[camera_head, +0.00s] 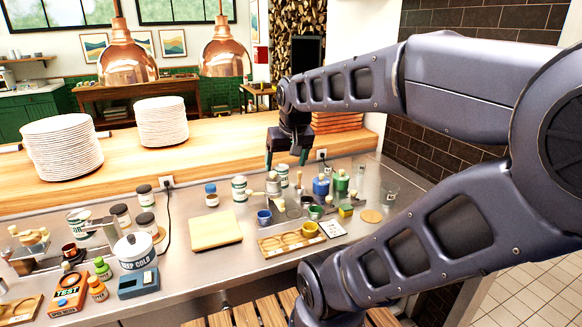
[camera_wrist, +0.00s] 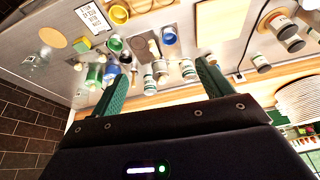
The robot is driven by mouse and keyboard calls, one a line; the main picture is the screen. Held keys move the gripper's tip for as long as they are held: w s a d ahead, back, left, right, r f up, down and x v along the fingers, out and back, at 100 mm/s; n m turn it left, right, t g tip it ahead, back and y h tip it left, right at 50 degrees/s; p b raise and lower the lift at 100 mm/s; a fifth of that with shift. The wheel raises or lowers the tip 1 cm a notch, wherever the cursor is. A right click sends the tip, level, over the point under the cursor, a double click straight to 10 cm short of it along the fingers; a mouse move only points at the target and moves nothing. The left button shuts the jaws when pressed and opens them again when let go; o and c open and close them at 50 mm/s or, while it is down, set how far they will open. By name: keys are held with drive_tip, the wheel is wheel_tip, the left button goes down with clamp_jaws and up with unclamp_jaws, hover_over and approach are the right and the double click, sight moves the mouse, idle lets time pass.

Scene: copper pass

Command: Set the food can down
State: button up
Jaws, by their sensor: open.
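Two white cans with green labels stand upright on the steel counter, and I cannot tell which is the food can. One can (camera_head: 283,175) is just below my gripper (camera_head: 286,158); the other can (camera_head: 240,188) stands to its left. In the wrist view, cans with green labels (camera_wrist: 160,70) show between and beyond the two green fingers of my gripper (camera_wrist: 162,68). The fingers are spread wide with nothing held between them. I cannot tell exactly how far the fingertips are from the near can.
Cups, a blue bottle (camera_head: 321,185) and a green bottle (camera_head: 341,181) crowd the counter to the right. A wooden board (camera_head: 215,231) lies front left. Plate stacks (camera_head: 62,149) stand on the raised wooden ledge behind. Bare steel lies around the board.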

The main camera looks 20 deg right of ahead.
drive_tip(key=s, duration=0.2)
drive_tip(key=shift+s+d+f+n, duration=0.15)
drive_tip(key=shift+s+f+n, duration=0.15)
drive_tip(key=shift+s+f, duration=0.05)
